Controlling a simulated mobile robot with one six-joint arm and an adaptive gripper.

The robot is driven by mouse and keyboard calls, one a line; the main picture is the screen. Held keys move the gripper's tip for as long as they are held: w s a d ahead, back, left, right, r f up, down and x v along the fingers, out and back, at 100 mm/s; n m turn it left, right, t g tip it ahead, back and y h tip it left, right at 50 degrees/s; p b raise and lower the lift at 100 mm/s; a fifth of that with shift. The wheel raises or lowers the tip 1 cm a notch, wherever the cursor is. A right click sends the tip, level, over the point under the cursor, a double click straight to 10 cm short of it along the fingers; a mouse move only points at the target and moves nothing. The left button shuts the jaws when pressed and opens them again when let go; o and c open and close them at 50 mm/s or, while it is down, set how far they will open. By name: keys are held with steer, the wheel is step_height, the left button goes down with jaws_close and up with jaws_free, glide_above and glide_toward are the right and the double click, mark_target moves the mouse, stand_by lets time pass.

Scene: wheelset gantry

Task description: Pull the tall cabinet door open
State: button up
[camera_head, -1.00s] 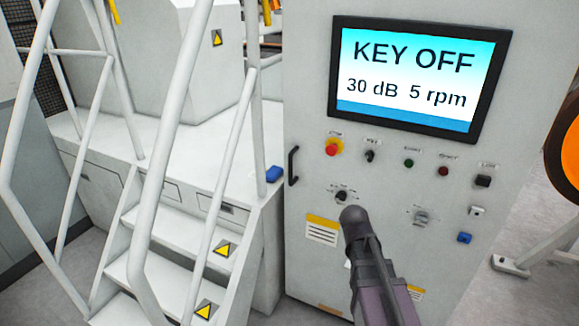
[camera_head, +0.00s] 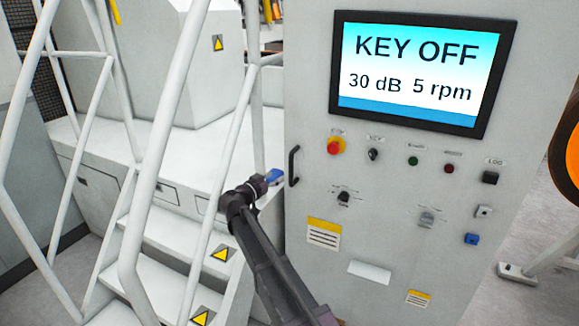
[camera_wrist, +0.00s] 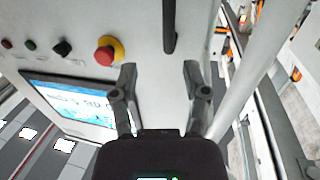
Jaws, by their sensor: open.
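The tall cabinet door (camera_head: 390,200) is a light grey panel, and it looks shut. Its black vertical bar handle (camera_head: 293,166) is at the left edge. In the wrist view, the handle (camera_wrist: 169,27) shows just beyond the fingertips, between them in the picture and nearer the right finger. My gripper (camera_wrist: 160,70) is open and empty, its two dark fingers apart. In the head view my arm's end is left of the handle; the fingers are not clear there. I see no contact with the handle.
The door carries a screen (camera_head: 417,72) reading KEY OFF, a red button (camera_head: 335,146) on yellow, and several knobs and switches. White stairs (camera_head: 170,240) with railings (camera_head: 165,130) stand close on the left.

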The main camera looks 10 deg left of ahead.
steer(key=shift+a+r, duration=0.25)
steer(key=shift+a, duration=0.4)
steer(key=shift+w, duration=0.15)
glide_above(291, 182)
steer(key=w, duration=0.1)
steer(key=shift+a, duration=0.1)
stand_by(0.3)
